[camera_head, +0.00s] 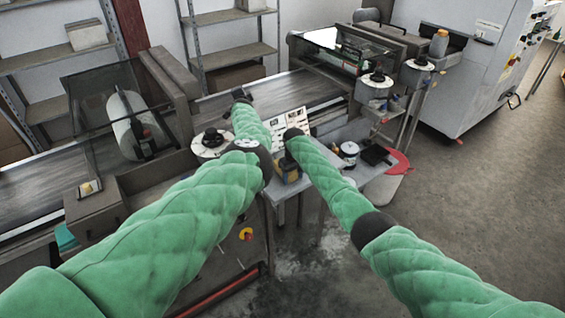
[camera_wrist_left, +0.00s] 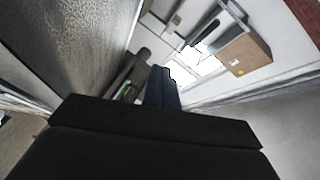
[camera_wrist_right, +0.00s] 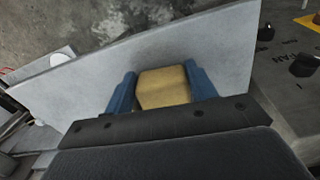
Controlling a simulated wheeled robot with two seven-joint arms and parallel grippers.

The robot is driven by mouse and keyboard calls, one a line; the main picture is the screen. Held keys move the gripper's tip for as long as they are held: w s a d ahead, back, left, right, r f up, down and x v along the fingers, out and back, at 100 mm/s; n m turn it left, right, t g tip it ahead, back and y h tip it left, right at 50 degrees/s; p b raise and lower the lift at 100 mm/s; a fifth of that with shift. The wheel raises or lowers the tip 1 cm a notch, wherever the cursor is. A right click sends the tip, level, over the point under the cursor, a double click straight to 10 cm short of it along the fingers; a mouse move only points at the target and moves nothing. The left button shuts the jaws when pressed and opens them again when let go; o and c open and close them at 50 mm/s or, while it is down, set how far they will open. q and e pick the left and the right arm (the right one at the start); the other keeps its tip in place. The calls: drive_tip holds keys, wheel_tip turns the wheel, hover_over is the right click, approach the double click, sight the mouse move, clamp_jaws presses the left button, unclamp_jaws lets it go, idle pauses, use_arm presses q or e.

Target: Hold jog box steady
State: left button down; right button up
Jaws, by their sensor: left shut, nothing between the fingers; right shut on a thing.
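The jog box (camera_wrist_right: 163,87) is a yellow block in the right wrist view. My right gripper (camera_wrist_right: 163,92) is shut on it, with one blue finger on each side.
The conveyor belt (camera_head: 262,92) runs behind the arms. The side table (camera_head: 378,171) holds a white-and-black can (camera_head: 349,149) and a dark flat item. A black knob shows on a grey panel (camera_wrist_right: 290,95) in the right wrist view. The floor at right is open.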

use_arm(q)
drive_tip(key=s+d+r+m+g+h, duration=0.15)
drive_tip(key=s+d+m+h, duration=0.25)
drive_tip(key=d+m+h, duration=1.05)
drive_tip(key=s+d+f+m+g+y, duration=0.1)
drive_tip(key=s+f+m+g+y, duration=0.1)
drive_tip(key=s+f+m+g, duration=0.3)
drive_tip(key=s+d+f+m+g+y, duration=0.1)
drive_tip(key=s+f+m+g+y, duration=0.2)
drive_tip(key=s+f+m+g, duration=0.2)
drive_tip(key=s+m+g, duration=0.2)
drive_tip(key=s+m, duration=0.2)
drive_tip(key=m, duration=0.1)
drive_tip(key=shift+s+d+f, duration=0.2)
drive_tip(key=shift+s, duration=0.15)
drive_tip(key=shift+f, duration=4.4)
